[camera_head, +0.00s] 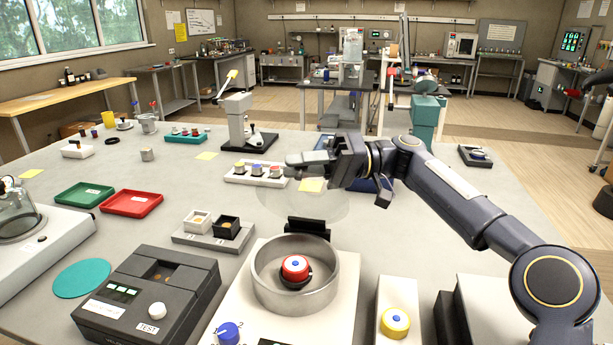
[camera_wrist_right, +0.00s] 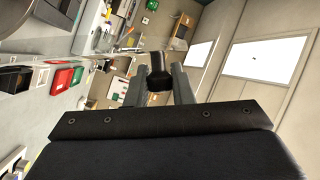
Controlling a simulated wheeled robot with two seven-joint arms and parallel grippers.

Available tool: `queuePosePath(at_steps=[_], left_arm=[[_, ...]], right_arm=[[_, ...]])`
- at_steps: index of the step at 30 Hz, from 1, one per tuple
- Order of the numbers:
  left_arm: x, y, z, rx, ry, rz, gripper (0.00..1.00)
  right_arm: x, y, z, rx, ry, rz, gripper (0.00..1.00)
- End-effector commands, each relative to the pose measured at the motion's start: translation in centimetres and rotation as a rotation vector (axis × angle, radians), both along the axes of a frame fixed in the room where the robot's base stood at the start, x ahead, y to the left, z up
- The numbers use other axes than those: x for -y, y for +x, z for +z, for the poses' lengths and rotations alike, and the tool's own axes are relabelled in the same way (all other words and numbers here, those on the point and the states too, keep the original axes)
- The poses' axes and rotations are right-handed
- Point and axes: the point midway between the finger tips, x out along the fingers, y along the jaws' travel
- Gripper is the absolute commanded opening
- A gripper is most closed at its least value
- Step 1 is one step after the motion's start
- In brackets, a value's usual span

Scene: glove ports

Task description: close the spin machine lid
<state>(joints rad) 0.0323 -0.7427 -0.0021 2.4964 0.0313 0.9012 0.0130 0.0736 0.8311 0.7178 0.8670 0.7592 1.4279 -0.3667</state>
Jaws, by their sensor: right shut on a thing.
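The spin machine (camera_head: 240,310) has a white base and an open round metal bowl (camera_head: 262,290). A red hub with a blue centre (camera_head: 295,268) sits in the bowl. A clear, faint round lid (camera_head: 325,207) stands raised behind the bowl, above a black hinge block (camera_head: 308,229). My right gripper (camera_head: 305,163) is at the upper part of the lid, its arm coming in from the right. In the right wrist view its fingers are shut on a black knob (camera_wrist_right: 158,80), which seems to be the lid's handle. My left gripper is not in view.
A dark tester box (camera_head: 150,290) stands left of the machine, and a yellow button on a white block (camera_head: 395,322) stands to its right. A white rack with several capped pots (camera_head: 240,178) and a yellow note (camera_head: 312,185) lie behind the lid.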

Motion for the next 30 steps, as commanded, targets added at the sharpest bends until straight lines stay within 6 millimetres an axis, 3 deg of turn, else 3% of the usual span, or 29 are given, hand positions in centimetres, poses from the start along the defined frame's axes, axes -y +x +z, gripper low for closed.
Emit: queuePosePath(at_steps=[1, 15, 24, 30], left_arm=[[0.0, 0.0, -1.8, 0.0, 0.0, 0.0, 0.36], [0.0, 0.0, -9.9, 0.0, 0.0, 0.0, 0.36], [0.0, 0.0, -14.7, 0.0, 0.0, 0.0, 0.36], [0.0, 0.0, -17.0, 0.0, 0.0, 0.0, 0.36]], right_arm=[[-0.1, -0.8, -1.1, 0.046, -0.012, 0.001, 0.0], [-1.4, -7.1, -5.0, 0.484, -0.098, 0.0, 0.0], [-1.9, -9.7, -8.6, 0.756, -0.151, 0.0, 0.0], [-2.0, -10.4, -10.8, 0.907, -0.181, 0.001, 0.0]])
